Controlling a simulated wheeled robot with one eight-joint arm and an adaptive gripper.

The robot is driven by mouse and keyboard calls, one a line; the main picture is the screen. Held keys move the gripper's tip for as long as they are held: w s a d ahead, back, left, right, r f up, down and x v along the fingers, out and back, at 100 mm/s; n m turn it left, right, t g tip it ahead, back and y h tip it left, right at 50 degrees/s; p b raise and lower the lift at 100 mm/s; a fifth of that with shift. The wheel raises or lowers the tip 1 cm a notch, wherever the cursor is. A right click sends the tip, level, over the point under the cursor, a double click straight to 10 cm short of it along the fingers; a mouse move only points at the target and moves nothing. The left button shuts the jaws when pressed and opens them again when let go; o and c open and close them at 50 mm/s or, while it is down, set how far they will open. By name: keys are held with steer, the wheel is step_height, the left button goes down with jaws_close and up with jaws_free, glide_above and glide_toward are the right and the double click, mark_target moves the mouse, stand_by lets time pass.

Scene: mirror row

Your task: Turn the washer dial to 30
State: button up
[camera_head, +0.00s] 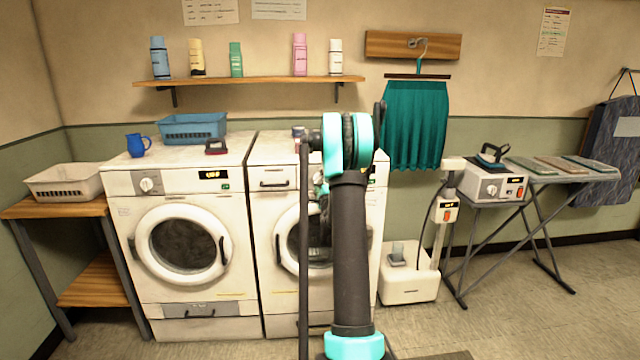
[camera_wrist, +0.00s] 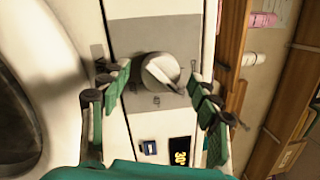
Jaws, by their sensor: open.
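The washer dial (camera_wrist: 160,73) is a round pale knob with a raised grip bar, on a grey panel in the wrist view. A dark display (camera_wrist: 181,152) on the same panel shows yellow digits that look like 30. My gripper (camera_wrist: 157,82) is open, its fingers on either side of the dial; I cannot tell whether they touch it. In the head view my arm stands in front of the right white machine (camera_head: 268,215) and hides its dial. The left white machine (camera_head: 235,285) shows its own dial (camera_head: 147,184) and a lit display (camera_head: 213,175).
A blue basket (camera_head: 192,128), a blue jug (camera_head: 137,145) and a small dark red box (camera_head: 216,146) stand on the left machine. A wall shelf (camera_head: 250,81) with bottles hangs above. A steamer base (camera_head: 408,287) and ironing board (camera_head: 550,172) stand to the right.

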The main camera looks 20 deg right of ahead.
steer(key=v, duration=1.2)
steer(key=shift+w, duration=0.1)
steer(key=s+a+r+n+y, duration=0.2)
steer(key=a+n+y, duration=0.15)
steer(key=a, duration=0.25)
steer(key=s+a+r+n+y, duration=0.1)
steer(key=a+r+n+y, duration=0.1)
steer(key=a+n, duration=0.35)
steer(key=s+a+f+n+g+y, duration=0.25)
steer(key=s+a+n, duration=0.2)
steer(key=a, duration=0.25)
steer(key=s+a+f+n+g+y, duration=0.1)
steer(key=s+a+n+g+y, duration=0.2)
steer(key=s+a, duration=0.4)
steer(key=s+a+f+n+g+h, duration=0.3)
steer(key=s+f+n+g, duration=0.4)
steer(key=s, duration=0.7)
steer(key=s+d+f+g+h, duration=0.2)
steer(key=s+d+f+h, duration=0.2)
steer(key=s, duration=0.7)
step_height(320, 180, down, 2)
steer(key=shift+d+f, duration=0.1)
steer(key=shift+d, duration=0.8)
